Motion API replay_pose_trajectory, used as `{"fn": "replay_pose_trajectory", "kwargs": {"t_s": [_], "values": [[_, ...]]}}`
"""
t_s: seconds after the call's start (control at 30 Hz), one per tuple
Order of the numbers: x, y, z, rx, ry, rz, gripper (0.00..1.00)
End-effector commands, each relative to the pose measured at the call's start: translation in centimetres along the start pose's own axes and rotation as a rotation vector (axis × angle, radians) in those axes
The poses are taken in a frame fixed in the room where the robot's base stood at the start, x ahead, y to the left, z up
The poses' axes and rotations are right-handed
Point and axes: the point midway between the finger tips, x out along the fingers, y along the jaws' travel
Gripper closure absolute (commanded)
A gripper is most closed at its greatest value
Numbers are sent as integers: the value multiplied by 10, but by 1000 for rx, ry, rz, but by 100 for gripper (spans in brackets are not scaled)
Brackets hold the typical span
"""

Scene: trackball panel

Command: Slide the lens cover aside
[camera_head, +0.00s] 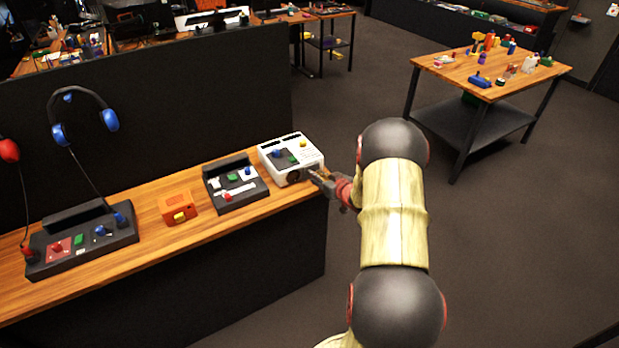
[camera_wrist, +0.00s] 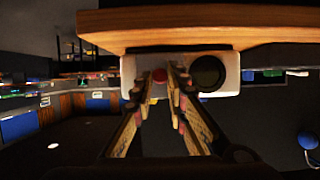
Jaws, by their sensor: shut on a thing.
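The white projector-like device (camera_head: 281,150) stands at the right end of the wooden counter. Its front also shows in the wrist view (camera_wrist: 236,83), upside down. A dark round lens (camera_wrist: 208,74) is on that front, right of my gripper in the wrist view. My gripper (camera_wrist: 161,78) is at the front face, with its fingers either side of a small red part (camera_wrist: 159,75), which looks like the tab of the lens cover. It is shut on it. The cover's outline is hidden or too dark to tell. In the head view my gripper (camera_head: 317,179) touches the device's front right side.
A dark panel with small controls (camera_head: 237,205), an orange box (camera_head: 178,207) and a black headphone station (camera_head: 84,262) stand left along the counter (camera_head: 150,222). A wooden table with toys (camera_head: 440,68) is at the back right. The floor right of the counter is clear.

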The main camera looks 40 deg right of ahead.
Motion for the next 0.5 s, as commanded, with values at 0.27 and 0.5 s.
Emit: {"fn": "replay_pose_trajectory", "kwargs": {"t_s": [0.27, 0.5], "values": [[0, 1, 0, 0, 1, 0, 100], [0, 1, 0, 0, 1, 0, 73]]}}
